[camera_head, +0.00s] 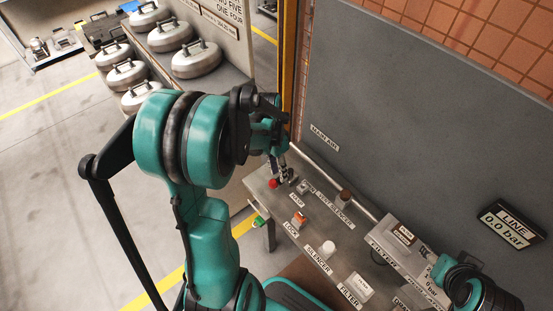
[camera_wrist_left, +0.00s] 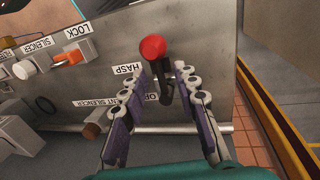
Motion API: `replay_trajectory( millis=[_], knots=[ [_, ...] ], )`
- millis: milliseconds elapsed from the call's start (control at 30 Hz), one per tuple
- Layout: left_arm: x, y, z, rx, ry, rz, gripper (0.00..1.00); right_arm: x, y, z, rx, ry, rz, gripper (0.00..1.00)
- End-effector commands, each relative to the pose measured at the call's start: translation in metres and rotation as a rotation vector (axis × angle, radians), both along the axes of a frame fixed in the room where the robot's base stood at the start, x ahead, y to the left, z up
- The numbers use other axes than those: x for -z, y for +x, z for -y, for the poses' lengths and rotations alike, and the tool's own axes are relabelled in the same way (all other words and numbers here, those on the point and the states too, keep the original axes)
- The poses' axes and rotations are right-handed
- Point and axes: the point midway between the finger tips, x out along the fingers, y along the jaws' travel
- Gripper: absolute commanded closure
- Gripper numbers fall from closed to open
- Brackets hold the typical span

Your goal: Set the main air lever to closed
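The main air lever has a red ball knob (camera_wrist_left: 153,48) on a dark stem (camera_wrist_left: 166,92), on the grey panel by the HASP label. In the head view, the red knob (camera_head: 273,183) shows at the far left end of the bench, below the MAIN AIR sign (camera_head: 324,138). My left gripper (camera_wrist_left: 160,75) is open, with one finger on each side of the stem; I cannot tell whether either finger touches it. In the head view, my left gripper (camera_head: 284,170) is small and partly hidden by its arm. Of my right arm, only teal and black links show at lower right.
The bench (camera_head: 318,232) also carries an orange lock part (camera_head: 299,218), a white silencer knob (camera_head: 328,248) and a brown vent silencer knob (camera_head: 344,196). A grey wall panel (camera_head: 400,120) stands behind. A LINE display (camera_head: 509,226) reads 0.0 bar. Open floor lies left.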

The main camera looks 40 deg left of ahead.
Motion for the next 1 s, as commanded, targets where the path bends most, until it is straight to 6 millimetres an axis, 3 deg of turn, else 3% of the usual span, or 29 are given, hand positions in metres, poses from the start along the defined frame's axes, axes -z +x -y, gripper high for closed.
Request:
replay_trajectory(
  millis=[300, 500, 1000],
  knots=[
    [-0.066, 0.003, -0.012, 0.0, 0.0, -0.001, 0.7, 0.0, 0.0, 0.0, 0.0, 0.0, 0.0, 0.48],
    [-0.096, 0.005, -0.018, 0.001, 0.0, -0.001, 0.7, 0.0, 0.0, 0.0, 0.0, 0.0, 0.0, 0.48],
    [-0.105, 0.005, -0.02, 0.001, 0.0, -0.001, 0.7, 0.0, 0.0, 0.0, 0.0, 0.0, 0.0, 0.48]
  ],
)
